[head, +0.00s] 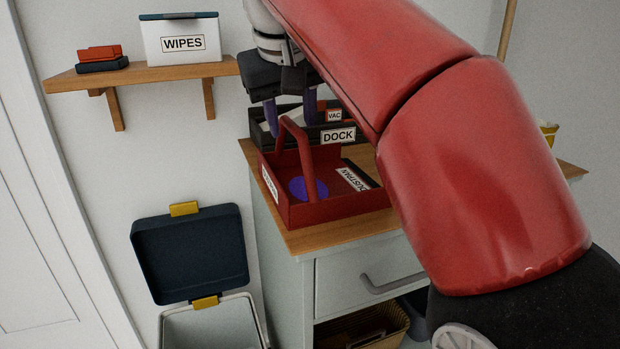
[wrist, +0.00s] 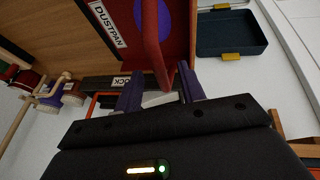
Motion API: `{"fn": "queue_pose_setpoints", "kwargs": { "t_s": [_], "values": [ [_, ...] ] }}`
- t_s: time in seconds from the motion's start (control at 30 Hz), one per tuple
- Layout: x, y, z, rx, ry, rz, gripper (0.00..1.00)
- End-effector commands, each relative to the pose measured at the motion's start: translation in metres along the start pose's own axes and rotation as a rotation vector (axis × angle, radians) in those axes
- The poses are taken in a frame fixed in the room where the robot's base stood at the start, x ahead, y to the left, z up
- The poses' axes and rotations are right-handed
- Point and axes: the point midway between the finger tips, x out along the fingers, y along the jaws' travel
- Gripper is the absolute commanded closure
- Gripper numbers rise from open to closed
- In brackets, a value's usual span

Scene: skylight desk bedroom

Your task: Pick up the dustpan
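The dustpan (head: 340,209) is a red, open tray-like piece with an arched red handle, a purple disc and a DUSTPAN label. It sits on the wooden top of a cabinet (head: 345,236). In the wrist view the dustpan (wrist: 179,30) fills the upper middle, its handle reaching toward my fingers. My gripper (head: 290,125) is above and behind the handle in the head view. Its two purple fingers point down and are apart. In the wrist view my gripper (wrist: 160,90) has the handle's end close to the right finger; I cannot tell whether they touch.
A black DOCK tray (head: 338,135) stands just behind the dustpan. A wall shelf (head: 150,75) at left holds a WIPES box (head: 180,40) and red and black blocks (head: 101,58). An open dark-lidded bin (head: 190,254) stands left of the cabinet. A wicker basket (head: 362,328) sits below the drawer.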

Motion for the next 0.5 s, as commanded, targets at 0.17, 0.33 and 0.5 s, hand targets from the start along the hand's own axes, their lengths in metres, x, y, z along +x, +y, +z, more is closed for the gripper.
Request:
{"fn": "queue_pose_setpoints", "kwargs": {
  "t_s": [0.17, 0.33, 0.5],
  "values": [
    [0.03, -0.001, 0.008, 0.0, -0.002, 0.0, 0.6],
    [0.042, -0.001, 0.007, 0.0, 0.0, 0.0, 0.6],
    [0.042, -0.001, 0.006, 0.0, 0.0, 0.0, 0.6]
  ]
}}
